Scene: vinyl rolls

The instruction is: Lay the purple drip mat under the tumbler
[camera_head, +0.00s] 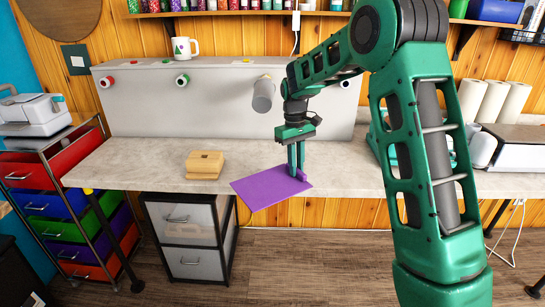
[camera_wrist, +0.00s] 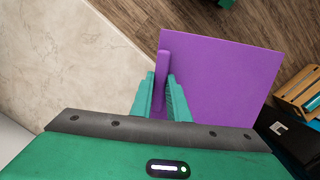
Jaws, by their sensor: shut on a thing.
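The purple drip mat (camera_head: 262,190) is a flat sheet with a raised tab along one side. My gripper (camera_head: 297,172) is shut on that tab. In the wrist view the tab stands between the fingers (camera_wrist: 160,88), and the mat (camera_wrist: 220,85) spreads to the right, over the floor. The mat extends past the counter's front edge; whether any part touches the counter I cannot tell. A grey cylinder (camera_head: 263,96), which looks like the tumbler, juts tilted from the grey panel above the counter, up and left of my gripper. It is not in the wrist view.
A white mug (camera_head: 184,47) stands on the panel's top. Paper rolls (camera_head: 492,102) are at the right. Drawers (camera_head: 188,238) stand below.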

